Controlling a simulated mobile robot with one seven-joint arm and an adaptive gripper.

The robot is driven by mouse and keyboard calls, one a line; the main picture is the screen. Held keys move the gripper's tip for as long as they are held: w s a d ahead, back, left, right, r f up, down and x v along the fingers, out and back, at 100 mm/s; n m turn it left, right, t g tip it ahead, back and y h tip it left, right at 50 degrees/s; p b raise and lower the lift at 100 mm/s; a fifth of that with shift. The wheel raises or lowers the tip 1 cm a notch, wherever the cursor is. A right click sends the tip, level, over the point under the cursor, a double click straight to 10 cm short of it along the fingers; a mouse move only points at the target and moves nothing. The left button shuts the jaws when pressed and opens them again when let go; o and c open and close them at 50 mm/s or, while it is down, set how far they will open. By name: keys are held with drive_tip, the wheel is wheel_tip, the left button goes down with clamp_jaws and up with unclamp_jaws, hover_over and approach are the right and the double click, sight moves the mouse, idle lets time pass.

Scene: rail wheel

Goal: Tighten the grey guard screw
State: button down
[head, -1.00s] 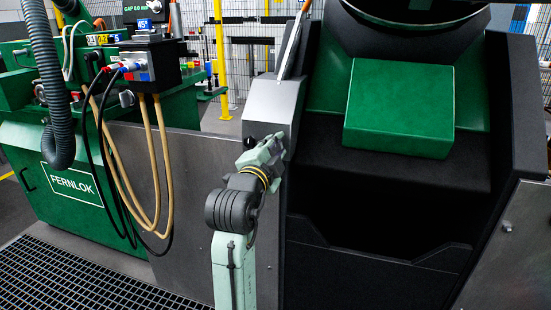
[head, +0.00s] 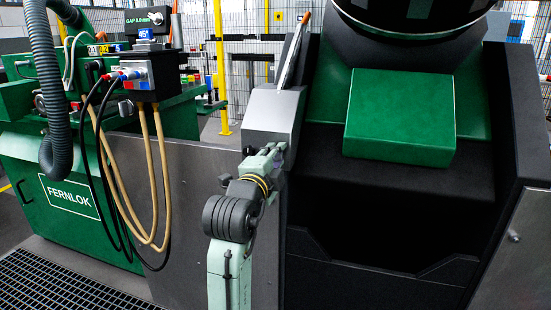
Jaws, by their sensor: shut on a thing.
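A light grey metal guard block (head: 272,115) with a thin upright plate on top stands left of the dark machine housing. My gripper (head: 279,150), on the pale green arm, reaches up to the block's lower edge. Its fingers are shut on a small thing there. This appears to be the grey guard screw, but the fingers hide it, so I cannot see its head or how deep it sits.
A green FERNLOK cabinet (head: 70,200) stands at the left, with hanging hoses (head: 158,185) and a control box (head: 135,75). A green block (head: 400,112) juts from the dark housing (head: 400,182). A metal panel (head: 508,262) with a small knob stands at the right.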

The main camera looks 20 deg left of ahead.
drive_tip(key=c, duration=1.3)
unclamp_jaws()
drive_tip(key=s, duration=0.8)
drive_tip(key=s+d, duration=0.1)
drive_tip(key=s, duration=0.3)
